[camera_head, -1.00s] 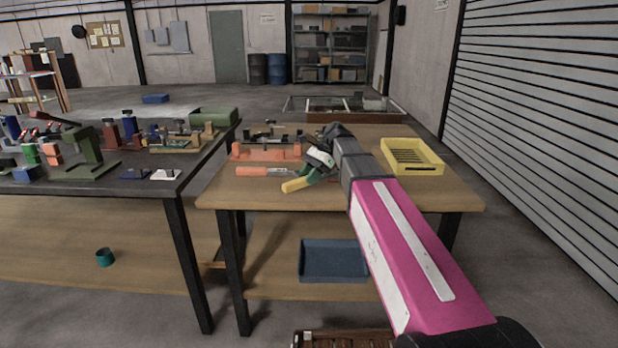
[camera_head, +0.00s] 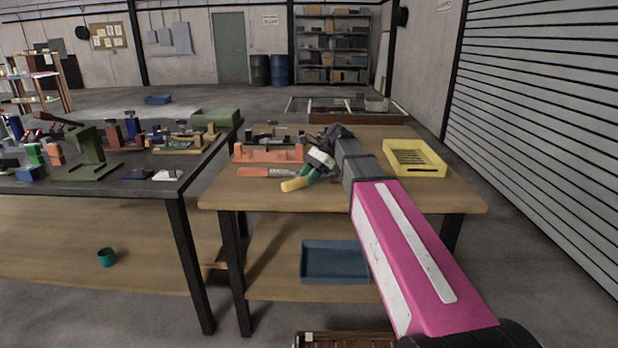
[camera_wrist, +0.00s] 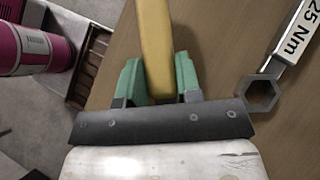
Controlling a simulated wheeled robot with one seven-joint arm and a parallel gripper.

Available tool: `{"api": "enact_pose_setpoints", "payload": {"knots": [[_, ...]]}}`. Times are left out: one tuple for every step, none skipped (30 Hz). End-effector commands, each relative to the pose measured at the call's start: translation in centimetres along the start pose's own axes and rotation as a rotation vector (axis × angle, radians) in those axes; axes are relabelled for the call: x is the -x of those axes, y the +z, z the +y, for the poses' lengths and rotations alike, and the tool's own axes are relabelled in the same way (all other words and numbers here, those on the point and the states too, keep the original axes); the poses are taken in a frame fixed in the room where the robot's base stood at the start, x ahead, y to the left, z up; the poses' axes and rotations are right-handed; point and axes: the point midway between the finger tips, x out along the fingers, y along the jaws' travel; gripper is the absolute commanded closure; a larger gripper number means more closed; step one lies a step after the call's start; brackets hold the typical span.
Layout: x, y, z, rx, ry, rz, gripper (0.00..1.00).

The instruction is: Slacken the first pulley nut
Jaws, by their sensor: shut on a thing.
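My gripper (camera_head: 314,172) is low over the right-hand wooden table, its green fingers shut on a yellow handle (camera_head: 294,184). In the wrist view the yellow handle (camera_wrist: 156,45) runs between the two green fingers (camera_wrist: 158,82); the rest of that tool is hidden. A silver wrench (camera_wrist: 262,92) with a hexagonal ring end and a "25 Nm" label lies to the right in the wrist view, apart from the fingers. An orange fixture (camera_head: 268,153) with dark parts on top stands behind the gripper, to its left. I cannot make out any pulley nut.
An orange-handled tool (camera_head: 254,172) lies in front of the orange fixture. A yellow tray (camera_head: 428,163) stands at the table's right. A blue tray (camera_head: 335,262) is on the lower shelf. The dark table (camera_head: 165,188) at left is crowded with fixtures. The wooden table's front right is clear.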

Motion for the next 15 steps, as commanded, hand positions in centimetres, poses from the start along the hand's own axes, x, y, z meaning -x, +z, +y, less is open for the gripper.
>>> {"api": "enact_pose_setpoints", "payload": {"knots": [[0.00,0.05,-0.02,0.002,0.000,-0.002,1.00],[0.00,0.05,-0.02,0.002,0.000,-0.002,1.00],[0.00,0.05,-0.03,0.002,0.000,-0.002,1.00],[0.00,0.05,-0.03,0.002,0.000,-0.002,1.00],[0.00,0.05,-0.04,0.002,0.000,-0.002,1.00],[0.01,0.05,-0.06,0.001,-0.001,-0.002,1.00],[0.01,0.05,-0.09,0.000,-0.002,-0.002,1.00],[0.01,0.05,-0.13,-0.002,-0.004,-0.002,1.00],[0.01,0.04,-0.20,-0.005,-0.008,-0.002,1.00],[0.02,0.04,-0.27,-0.009,-0.011,-0.001,1.00],[0.02,0.04,-0.35,-0.013,-0.015,-0.002,1.00],[0.02,0.04,-0.46,-0.019,-0.021,-0.001,1.00],[0.02,0.03,-0.56,-0.023,-0.026,-0.001,1.00],[0.03,0.03,-0.64,-0.026,-0.030,-0.002,1.00],[0.03,0.04,-0.71,-0.030,-0.034,-0.002,1.00]]}}
